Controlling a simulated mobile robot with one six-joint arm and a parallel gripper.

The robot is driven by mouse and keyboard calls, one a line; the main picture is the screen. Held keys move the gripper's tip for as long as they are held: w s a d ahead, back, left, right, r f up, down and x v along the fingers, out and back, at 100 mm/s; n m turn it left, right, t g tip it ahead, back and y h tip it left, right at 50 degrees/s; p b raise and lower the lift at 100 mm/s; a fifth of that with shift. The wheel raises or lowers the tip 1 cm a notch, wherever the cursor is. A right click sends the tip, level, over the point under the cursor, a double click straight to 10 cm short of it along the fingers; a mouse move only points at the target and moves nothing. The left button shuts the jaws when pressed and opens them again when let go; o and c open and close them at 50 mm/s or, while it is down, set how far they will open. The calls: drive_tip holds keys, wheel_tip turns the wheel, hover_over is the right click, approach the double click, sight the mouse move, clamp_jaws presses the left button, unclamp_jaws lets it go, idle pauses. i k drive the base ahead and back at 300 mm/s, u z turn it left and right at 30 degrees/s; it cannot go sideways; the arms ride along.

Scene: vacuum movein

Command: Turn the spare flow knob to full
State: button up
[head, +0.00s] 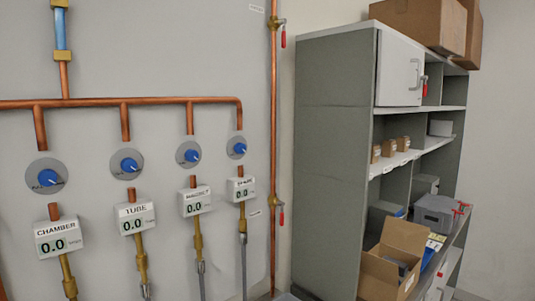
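The spare flow knob (238,148) is blue on a grey round plate, the rightmost of the row of knobs on the wall panel. A white display box (241,189) below it has a label that is hard to read and shows 0.0. The knob's pointer mark is too small to read. My gripper is not in the head view.
Other blue knobs sit to the left: one above the TUBE box (127,164), one above the CHAMBER box (47,178). A vertical copper pipe (274,120) with red-handled valves runs right of the spare knob. A grey shelf unit (333,160) holding boxes stands further right.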

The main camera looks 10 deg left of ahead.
sight(240, 148)
drive_tip(key=u, duration=0.15)
drive_tip(key=i, duration=0.9)
drive_tip(key=z, duration=0.05)
